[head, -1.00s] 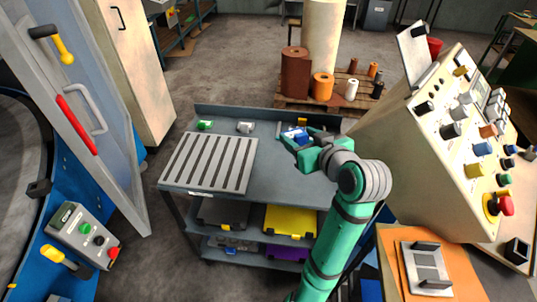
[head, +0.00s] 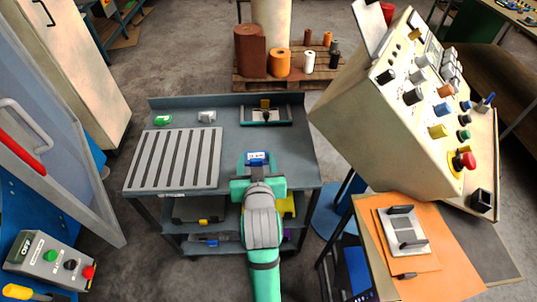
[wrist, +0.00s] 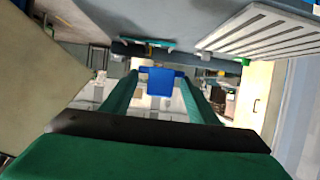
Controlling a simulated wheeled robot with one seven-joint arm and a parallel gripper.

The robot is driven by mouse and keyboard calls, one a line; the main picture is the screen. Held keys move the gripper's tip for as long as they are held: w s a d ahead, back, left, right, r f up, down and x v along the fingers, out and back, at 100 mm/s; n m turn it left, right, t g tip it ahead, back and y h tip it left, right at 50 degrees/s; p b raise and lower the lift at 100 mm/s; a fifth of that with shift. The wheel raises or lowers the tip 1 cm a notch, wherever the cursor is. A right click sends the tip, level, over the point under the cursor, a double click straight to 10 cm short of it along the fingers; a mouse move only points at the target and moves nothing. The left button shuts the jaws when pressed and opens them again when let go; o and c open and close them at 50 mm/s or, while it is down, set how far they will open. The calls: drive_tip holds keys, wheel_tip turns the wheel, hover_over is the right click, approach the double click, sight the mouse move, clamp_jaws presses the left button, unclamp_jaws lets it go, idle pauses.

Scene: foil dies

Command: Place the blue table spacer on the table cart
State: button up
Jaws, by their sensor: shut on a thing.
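The blue table spacer (head: 257,157), with a white label, is between the fingers of my gripper (head: 258,164). My gripper is shut on it. In the wrist view the blue spacer (wrist: 160,81) shows between the two green fingers (wrist: 160,98). In the head view, my gripper and the spacer are in front of the grey-blue table cart's (head: 236,140) top, toward its front right part. I cannot tell the gap between spacer and cart top. My wrist hides part of the cart's front edge and lower shelves.
A slotted metal plate (head: 175,158) covers the cart top's left. A green spacer (head: 162,120), a white spacer (head: 206,117) and a teal-framed fixture (head: 266,115) are at the back. A control console (head: 400,125) stands at right. The middle of the top is clear.

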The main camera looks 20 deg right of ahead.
sight(265, 153)
drive_tip(key=shift+s+d+f, duration=0.1)
drive_tip(key=shift+d+f, duration=0.05)
drive_tip(key=w+d+f, duration=0.1)
drive_tip(key=w, duration=0.1)
drive_tip(key=w+d+f, duration=0.1)
drive_tip(key=w+d, duration=0.1)
drive_tip(key=w+d+f, duration=0.1)
drive_tip(key=w, duration=0.1)
drive_tip(key=shift+w+d+f, duration=0.2)
drive_tip(key=shift+w+f, duration=0.05)
drive_tip(key=shift+w, duration=0.1)
drive_tip(key=w+d+f, duration=0.1)
drive_tip(key=f, duration=0.1)
drive_tip(key=w+f, duration=0.1)
drive_tip(key=w, duration=0.1)
drive_tip(key=w+d+f, duration=0.1)
drive_tip(key=f, duration=0.1)
drive_tip(key=shift+w+d+f, duration=0.5)
drive_tip(key=shift+d+f, duration=0.15)
drive_tip(key=shift+f, duration=0.25)
wheel_tip(265, 153, down, 3)
drive_tip(key=shift+a+r, duration=0.1)
drive_tip(key=shift+r, duration=0.05)
drive_tip(key=shift+a, duration=0.15)
drive_tip(key=o, duration=1.1)
drive_tip(key=shift+c, duration=0.2)
